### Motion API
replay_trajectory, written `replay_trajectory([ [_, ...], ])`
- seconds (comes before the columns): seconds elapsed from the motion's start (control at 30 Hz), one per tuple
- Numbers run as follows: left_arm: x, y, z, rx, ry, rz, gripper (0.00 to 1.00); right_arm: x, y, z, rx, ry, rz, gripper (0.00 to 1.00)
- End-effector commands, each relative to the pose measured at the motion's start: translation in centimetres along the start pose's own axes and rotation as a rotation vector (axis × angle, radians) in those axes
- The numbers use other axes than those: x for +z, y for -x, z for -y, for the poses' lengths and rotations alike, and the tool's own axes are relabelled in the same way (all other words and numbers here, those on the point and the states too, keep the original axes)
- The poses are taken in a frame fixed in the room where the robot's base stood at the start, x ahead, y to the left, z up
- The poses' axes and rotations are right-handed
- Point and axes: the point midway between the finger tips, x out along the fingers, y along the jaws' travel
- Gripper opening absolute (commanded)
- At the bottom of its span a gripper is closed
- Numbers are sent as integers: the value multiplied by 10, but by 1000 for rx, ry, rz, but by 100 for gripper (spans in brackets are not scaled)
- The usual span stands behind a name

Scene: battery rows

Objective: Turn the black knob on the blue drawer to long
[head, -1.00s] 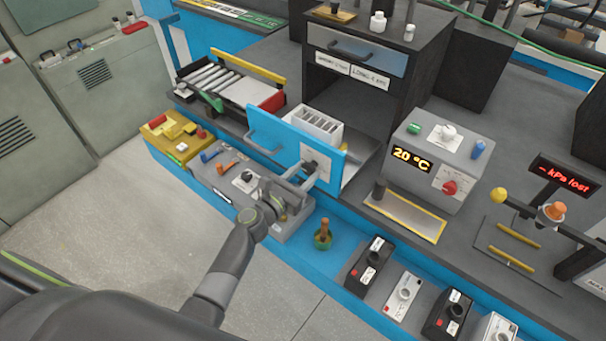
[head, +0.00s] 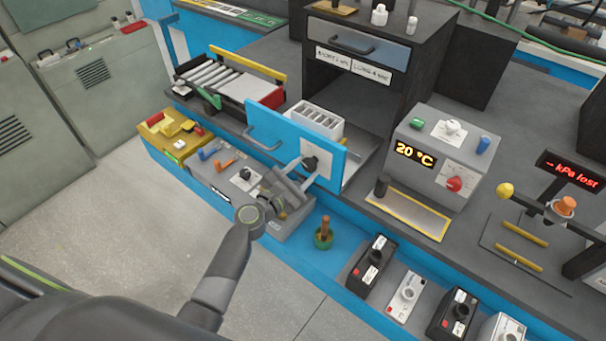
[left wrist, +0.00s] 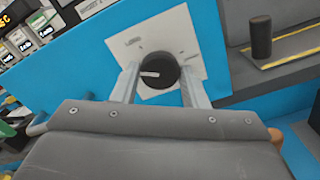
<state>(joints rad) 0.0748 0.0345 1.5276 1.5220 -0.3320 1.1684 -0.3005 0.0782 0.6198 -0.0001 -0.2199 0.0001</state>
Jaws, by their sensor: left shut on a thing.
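The blue drawer front (head: 268,126) stands pulled out below the dark cabinet. A round black knob (head: 310,163) sits on a white square plate on it. In the left wrist view the knob (left wrist: 160,70) shows between my fingers, with a short white mark on it pointing roughly left. My right gripper is not in view.
A white slotted box (head: 317,122) sits in the drawer behind its front. A grey 20 °C unit (head: 440,155) stands to the right. A grey control panel (head: 215,178) lies under my left gripper, and a small green-based handle (head: 324,236) stands beside it.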

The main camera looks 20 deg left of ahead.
Motion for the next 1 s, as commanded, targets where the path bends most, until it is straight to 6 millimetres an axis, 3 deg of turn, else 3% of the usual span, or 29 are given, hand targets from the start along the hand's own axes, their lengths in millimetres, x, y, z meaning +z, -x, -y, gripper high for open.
replay_trajectory([
  [0.5, -2, 0, 1, -2, -420, 0, 17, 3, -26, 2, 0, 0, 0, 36],
  [1.0, -1, 0, 0, -2, -556, -1, 17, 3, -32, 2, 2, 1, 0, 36],
])
